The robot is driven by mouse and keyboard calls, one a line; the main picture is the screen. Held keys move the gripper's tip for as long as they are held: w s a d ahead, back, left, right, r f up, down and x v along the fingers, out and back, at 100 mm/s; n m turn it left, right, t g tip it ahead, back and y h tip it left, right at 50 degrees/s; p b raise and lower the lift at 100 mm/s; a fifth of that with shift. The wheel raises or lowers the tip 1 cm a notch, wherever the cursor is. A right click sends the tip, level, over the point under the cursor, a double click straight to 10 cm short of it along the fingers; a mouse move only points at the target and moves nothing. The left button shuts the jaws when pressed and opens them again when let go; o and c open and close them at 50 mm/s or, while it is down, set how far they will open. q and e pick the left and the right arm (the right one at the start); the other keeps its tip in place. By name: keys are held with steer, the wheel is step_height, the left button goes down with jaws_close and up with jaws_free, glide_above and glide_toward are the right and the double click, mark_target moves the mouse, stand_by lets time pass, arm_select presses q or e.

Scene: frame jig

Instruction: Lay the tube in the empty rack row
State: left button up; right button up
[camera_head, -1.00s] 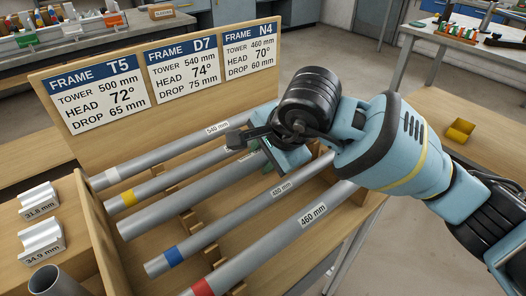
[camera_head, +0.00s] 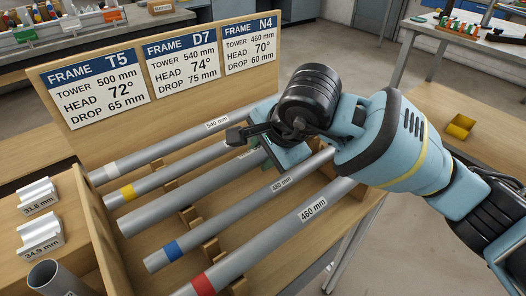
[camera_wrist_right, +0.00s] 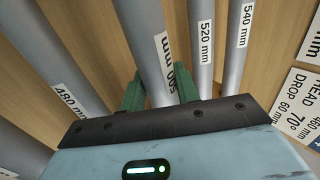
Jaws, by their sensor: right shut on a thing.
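My right gripper (camera_head: 265,150) is shut on a plain grey tube (camera_head: 185,193). In the right wrist view its green fingers (camera_wrist_right: 160,88) sit on either side of this tube (camera_wrist_right: 140,35), at a partly covered label that seems to read 500 mm. The tube lies along the middle row of the wooden rack, between the yellow-banded 520 mm tube (camera_head: 155,187) and the blue-banded 480 mm tube (camera_head: 225,222). I cannot tell whether it touches its supports. The gripper hides its far end. My left gripper is not in view.
The white-banded 540 mm tube (camera_head: 160,150) and red-banded 460 mm tube (camera_head: 265,245) fill the outer rows. A board with frame cards (camera_head: 100,88) stands behind. Marked blocks (camera_head: 40,235) and an upright tube (camera_head: 52,277) are at left.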

steer(key=o, duration=1.1)
steer(key=shift+c, duration=0.2)
steer(key=v, duration=0.7)
steer(key=shift+s+r+p, duration=0.2)
steer(key=shift+r+p, duration=0.1)
steer(key=shift+d, duration=0.15)
